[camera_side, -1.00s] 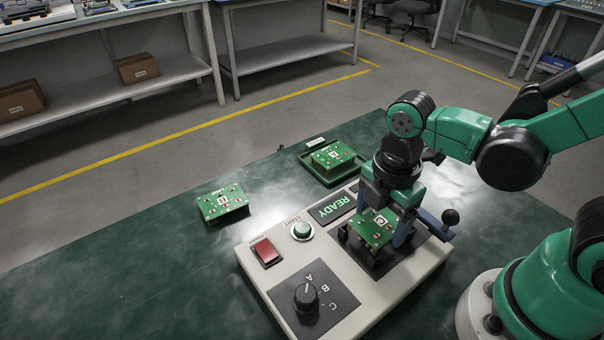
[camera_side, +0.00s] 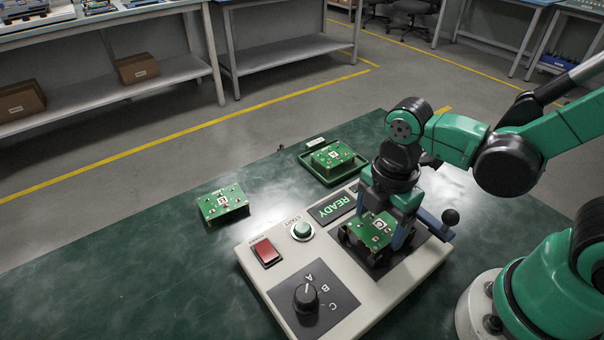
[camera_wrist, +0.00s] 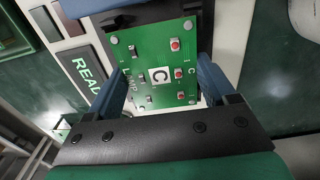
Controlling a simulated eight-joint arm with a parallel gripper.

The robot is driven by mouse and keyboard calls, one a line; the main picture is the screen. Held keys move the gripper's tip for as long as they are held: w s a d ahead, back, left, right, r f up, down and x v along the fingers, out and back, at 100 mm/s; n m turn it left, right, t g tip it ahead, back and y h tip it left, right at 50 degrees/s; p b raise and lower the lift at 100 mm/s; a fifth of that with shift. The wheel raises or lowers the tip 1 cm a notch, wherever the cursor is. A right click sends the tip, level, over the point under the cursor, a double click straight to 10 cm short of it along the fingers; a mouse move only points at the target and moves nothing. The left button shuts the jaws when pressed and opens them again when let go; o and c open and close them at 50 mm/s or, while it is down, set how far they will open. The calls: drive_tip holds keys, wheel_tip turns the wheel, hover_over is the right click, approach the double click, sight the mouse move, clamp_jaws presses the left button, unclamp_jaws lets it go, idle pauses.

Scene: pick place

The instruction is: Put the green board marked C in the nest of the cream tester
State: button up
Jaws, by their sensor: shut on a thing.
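My gripper (camera_side: 380,224) has its blue fingers shut on the opposite edges of the green board marked C (camera_side: 369,235). The wrist view shows the board (camera_wrist: 150,55) face up, with the white C label in its middle and red parts along one side. The cream tester (camera_side: 262,285) lies under my gripper. Its dark nest (camera_side: 384,263) is directly below the board and partly hidden by it. The board is at or just above the nest; I cannot tell whether it is seated.
On the tester are a red switch (camera_side: 265,251), a green START button (camera_side: 302,231), a READY display (camera_side: 331,207), a knob (camera_side: 306,296) and a black-ball lever (camera_side: 450,217). Another green board (camera_side: 223,203) lies left; one (camera_side: 332,155) sits in a green tray (camera_side: 313,174).

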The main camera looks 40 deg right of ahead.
drive_tip(key=shift+f, duration=0.45)
idle(0.5)
drive_tip(key=o, duration=0.9)
drive_tip(key=shift+c, duration=0.6)
drive_tip(key=shift+r, duration=3.55)
